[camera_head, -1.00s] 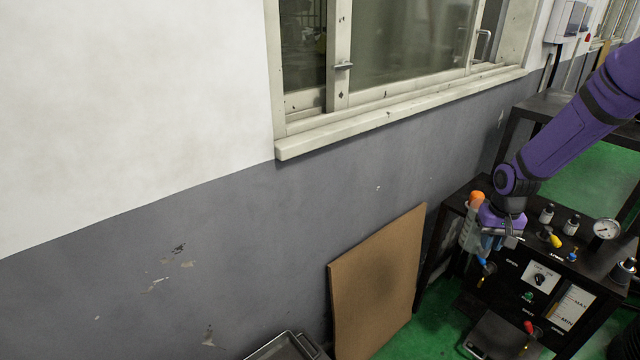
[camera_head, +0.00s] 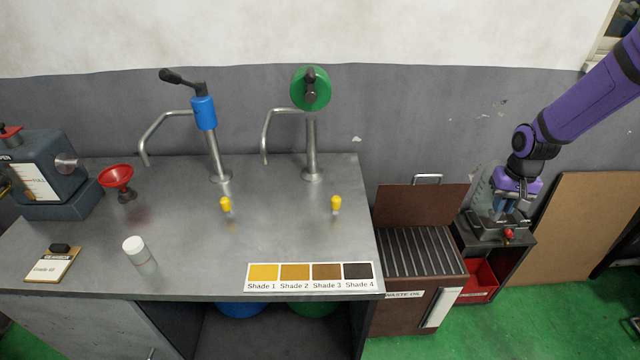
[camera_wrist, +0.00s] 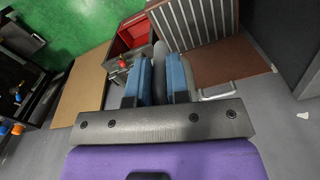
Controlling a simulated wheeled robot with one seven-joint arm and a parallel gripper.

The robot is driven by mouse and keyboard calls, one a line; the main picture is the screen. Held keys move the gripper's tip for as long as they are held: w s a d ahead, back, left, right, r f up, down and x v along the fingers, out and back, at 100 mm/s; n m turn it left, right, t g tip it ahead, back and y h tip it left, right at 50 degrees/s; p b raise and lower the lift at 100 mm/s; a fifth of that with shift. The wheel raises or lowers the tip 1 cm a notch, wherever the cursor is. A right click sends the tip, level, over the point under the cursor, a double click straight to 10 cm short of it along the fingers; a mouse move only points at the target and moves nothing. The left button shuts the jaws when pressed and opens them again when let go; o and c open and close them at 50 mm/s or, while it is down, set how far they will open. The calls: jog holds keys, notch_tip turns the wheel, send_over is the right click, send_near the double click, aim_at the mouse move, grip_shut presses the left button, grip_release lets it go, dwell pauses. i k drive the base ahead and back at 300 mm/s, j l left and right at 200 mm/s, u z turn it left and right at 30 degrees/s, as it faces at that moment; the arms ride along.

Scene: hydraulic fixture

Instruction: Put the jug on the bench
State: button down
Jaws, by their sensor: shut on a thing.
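My gripper (camera_head: 507,203) is at the right in the head view, clear of the bench. It is shut on the jug (camera_head: 480,187), a pale, cloudy vessel that shows only in part beside the purple wrist. In the wrist view my two blue fingers (camera_wrist: 160,82) close on a narrow grey part of it; the rest is hidden. The bench (camera_head: 180,240) is a grey metal worktop filling the left and middle of the head view, well to the left of my gripper.
A blue hand pump (camera_head: 204,112) and a green-wheeled pump (camera_head: 311,90) stand at the bench's back. The bench's middle is clear.

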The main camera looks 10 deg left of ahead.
aim_at(167, 218)
jog(key=k+j+u, duration=0.25)
jog(key=j, duration=0.3)
jog(key=j+u, duration=0.25)
jog(key=j, duration=0.35)
jog(key=k+j+u, duration=0.1)
jog(key=j+u, duration=0.15)
jog(key=j, duration=0.35)
